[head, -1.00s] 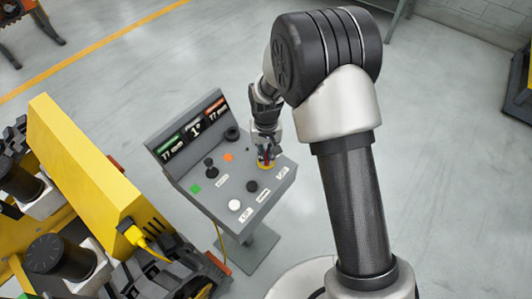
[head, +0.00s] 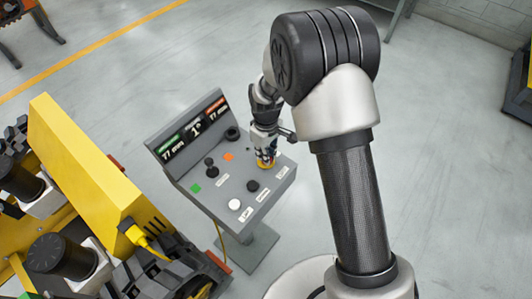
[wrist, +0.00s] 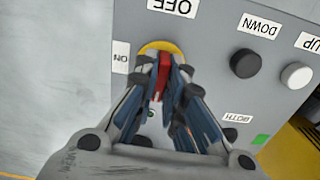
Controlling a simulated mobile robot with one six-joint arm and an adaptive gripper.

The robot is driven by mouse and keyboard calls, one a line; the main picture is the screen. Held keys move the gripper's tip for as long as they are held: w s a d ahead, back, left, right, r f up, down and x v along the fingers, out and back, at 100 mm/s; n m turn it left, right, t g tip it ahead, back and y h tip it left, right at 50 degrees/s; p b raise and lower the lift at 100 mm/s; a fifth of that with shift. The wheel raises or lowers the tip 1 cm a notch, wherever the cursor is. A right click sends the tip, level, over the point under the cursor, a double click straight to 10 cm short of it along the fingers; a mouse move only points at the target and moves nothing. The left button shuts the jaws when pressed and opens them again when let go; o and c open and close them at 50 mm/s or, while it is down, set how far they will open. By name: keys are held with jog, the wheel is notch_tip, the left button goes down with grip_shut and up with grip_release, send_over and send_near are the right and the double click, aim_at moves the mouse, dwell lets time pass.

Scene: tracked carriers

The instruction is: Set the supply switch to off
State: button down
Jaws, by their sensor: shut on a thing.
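The supply switch is a red handle (wrist: 164,68) on a round yellow plate (wrist: 151,47), at the panel's edge in the wrist view. An "OFF" label (wrist: 172,7) lies above it in that view and an "ON" label (wrist: 121,57) to its left. The handle runs roughly in line with the "OFF" label, though the fingers partly hide it. My gripper (wrist: 163,78) is shut on the red handle, one finger on each side. In the head view my gripper (head: 266,161) reaches down onto the right part of the panel and covers most of the switch.
The grey control panel (head: 221,203) carries a black "DOWN" button (wrist: 245,63), a white "UP" button (wrist: 296,75) and several other knobs. A display (head: 190,130) stands at its back. A yellow machine (head: 85,165) is close on the left.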

dwell(0.4)
jog(key=c, duration=1.7)
grip_release()
jog(key=shift+r, duration=0.1)
notch_tip(320, 180, up, 12)
jog(key=shift+f, duration=0.1)
